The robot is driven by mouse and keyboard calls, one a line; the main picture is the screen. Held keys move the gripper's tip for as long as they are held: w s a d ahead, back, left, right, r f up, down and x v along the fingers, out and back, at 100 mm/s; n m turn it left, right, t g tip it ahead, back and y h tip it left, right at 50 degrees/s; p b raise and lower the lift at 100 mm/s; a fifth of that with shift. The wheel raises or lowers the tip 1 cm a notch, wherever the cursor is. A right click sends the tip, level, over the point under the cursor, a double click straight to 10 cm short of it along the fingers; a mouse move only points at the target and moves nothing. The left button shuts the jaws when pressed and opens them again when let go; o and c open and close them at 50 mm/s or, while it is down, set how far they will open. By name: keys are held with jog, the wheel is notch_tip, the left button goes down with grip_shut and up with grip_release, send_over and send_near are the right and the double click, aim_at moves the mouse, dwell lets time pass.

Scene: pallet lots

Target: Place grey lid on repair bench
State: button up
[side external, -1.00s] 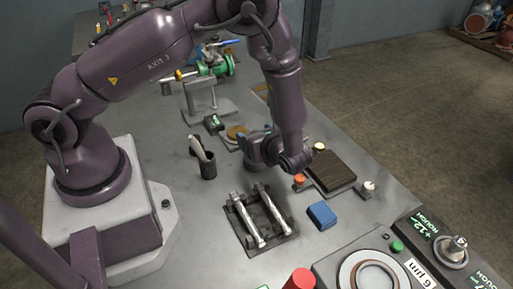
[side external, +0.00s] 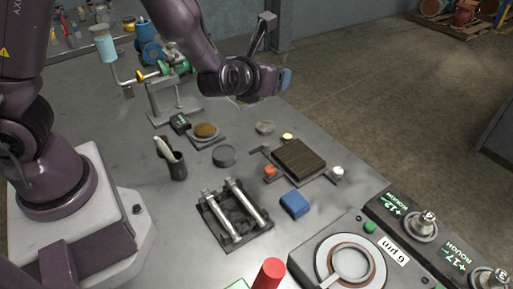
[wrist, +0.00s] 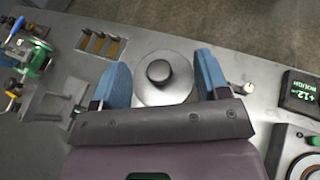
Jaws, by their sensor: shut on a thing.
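My gripper (side external: 284,80) is raised above the far part of the grey bench top (side external: 120,150) in the side external view. In the wrist view its two blue fingers (wrist: 163,80) are shut on a round grey lid (wrist: 146,92) with a dark knob. The lid lies between the fingers; in the side view it is mostly hidden by my gripper. Which surface is the repair bench is not marked in the pictures.
A green-and-blue fixture (side external: 165,65) stands at the back left.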

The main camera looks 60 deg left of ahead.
jog(key=shift+m+t+h, duration=0.3)
jog(key=shift+m+h, duration=0.5)
jog(key=shift+h, duration=0.1)
jog(key=r, duration=0.5)
jog(key=s+r, duration=0.1)
jog(key=r, duration=0.2)
jog(key=shift+a, duration=0.4)
jog(key=s+a+f+n+g+y, duration=0.2)
jog(key=s+a+f+n+y, duration=0.15)
jog(key=a+f, duration=0.4)
jog(key=s+a+f+n+g+y, duration=0.35)
jog(key=a+f, duration=0.25)
jog(key=f, duration=0.3)
jog(key=n+g+y, duration=0.1)
jog(key=n+g, duration=0.1)
jog(key=n, duration=0.1)
send_over(223, 113)
jog(key=f, duration=0.9)
jog(key=shift+s, duration=0.25)
jog(key=shift+w+f, duration=0.15)
jog(key=shift+f, duration=0.8)
jog(key=shift+w+f, duration=0.1)
jog(key=shift+f, duration=0.8)
jog(key=shift+f, duration=0.1)
